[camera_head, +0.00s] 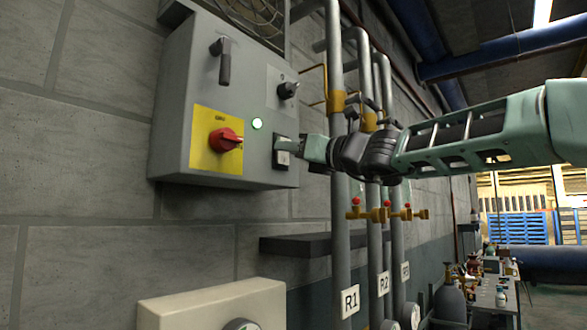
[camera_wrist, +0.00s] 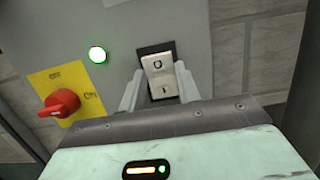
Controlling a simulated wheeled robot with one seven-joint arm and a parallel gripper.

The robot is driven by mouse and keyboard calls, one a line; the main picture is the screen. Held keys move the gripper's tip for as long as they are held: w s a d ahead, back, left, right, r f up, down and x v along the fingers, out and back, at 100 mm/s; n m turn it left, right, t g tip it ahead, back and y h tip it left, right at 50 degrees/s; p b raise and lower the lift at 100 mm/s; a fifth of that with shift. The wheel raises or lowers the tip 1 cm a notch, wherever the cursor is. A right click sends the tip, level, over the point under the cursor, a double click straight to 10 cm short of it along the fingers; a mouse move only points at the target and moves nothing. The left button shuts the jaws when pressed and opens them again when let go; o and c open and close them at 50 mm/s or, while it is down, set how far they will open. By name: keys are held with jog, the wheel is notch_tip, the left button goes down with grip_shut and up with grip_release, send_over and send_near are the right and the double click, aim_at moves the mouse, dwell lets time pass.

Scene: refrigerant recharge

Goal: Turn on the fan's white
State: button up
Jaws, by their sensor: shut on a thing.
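The white rocker switch (camera_wrist: 158,76), marked O and I, sits in a black frame at the lower right of the grey control box (camera_head: 185,120). In the head view the switch (camera_head: 282,159) is partly hidden by my gripper (camera_head: 288,146). In the wrist view the two fingers of my gripper (camera_wrist: 158,92) stand on either side of the switch and are shut on it. Its lower end lies near the gripper body. The fan's wire guard (camera_head: 255,14) shows above the box.
A red rotary knob (camera_head: 225,139) on a yellow plate, a lit green lamp (camera_head: 257,124), a black knob (camera_head: 288,90) and a dark lever (camera_head: 224,66) are on the box. Grey pipes (camera_head: 338,215) with valves stand close to the right. A dark shelf (camera_head: 298,243) lies below.

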jog(key=shift+f+y+b, duration=0.25)
jog(key=shift+y+b, duration=0.05)
jog(key=shift+b, duration=0.5)
jog(key=shift+r+t, duration=0.25)
jog(key=shift+t, duration=0.05)
jog(key=o, duration=1)
jog(key=b+v, duration=0.8)
jog(key=v, duration=0.9)
jog(key=shift+s+d+f, duration=0.1)
jog(key=shift+d, duration=0.1)
